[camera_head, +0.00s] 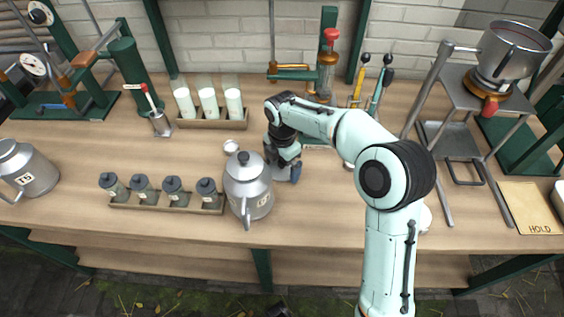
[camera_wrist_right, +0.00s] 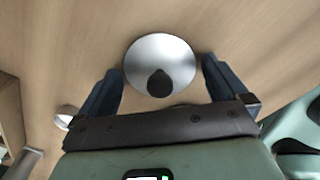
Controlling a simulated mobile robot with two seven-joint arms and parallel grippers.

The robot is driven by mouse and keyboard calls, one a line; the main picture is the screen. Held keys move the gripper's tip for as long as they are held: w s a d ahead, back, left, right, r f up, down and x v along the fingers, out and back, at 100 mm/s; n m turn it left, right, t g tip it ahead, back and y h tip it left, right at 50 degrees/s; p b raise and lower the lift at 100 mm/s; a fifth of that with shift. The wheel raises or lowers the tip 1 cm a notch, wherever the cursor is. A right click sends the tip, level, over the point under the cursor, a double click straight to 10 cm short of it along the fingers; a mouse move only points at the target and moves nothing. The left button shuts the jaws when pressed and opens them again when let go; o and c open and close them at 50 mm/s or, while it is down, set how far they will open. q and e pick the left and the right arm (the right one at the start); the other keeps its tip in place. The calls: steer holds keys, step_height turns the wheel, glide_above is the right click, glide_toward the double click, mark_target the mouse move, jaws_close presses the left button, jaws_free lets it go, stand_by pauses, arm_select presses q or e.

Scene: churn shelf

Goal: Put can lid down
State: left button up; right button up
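My right gripper (camera_head: 285,172) is low over the table, just right of a grey metal can (camera_head: 250,192) with a dark knob on top. In the right wrist view the right gripper (camera_wrist_right: 162,88) is open, with its two dark fingers well apart. A round silver lid (camera_wrist_right: 150,52) with a black knob (camera_wrist_right: 160,83) shows between and beyond the fingertips, against the wooden table; the fingers look clear of its rim. In the head view the gripper mostly hides it. A small dark part at the bottom edge may be my left gripper (camera_head: 278,312).
A rack of several grey-lidded jars (camera_head: 173,190) stands left of the can. A tray of white bottles (camera_head: 208,105) is behind. A small white cup (camera_head: 231,147) stands near the can. A metal stand with a pot (camera_head: 510,52) is at right. The front table edge is close.

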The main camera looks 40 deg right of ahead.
steer(key=shift+r, duration=0.1)
step_height(320, 180, up, 13)
steer(key=p, duration=0.3)
stand_by(0.7)
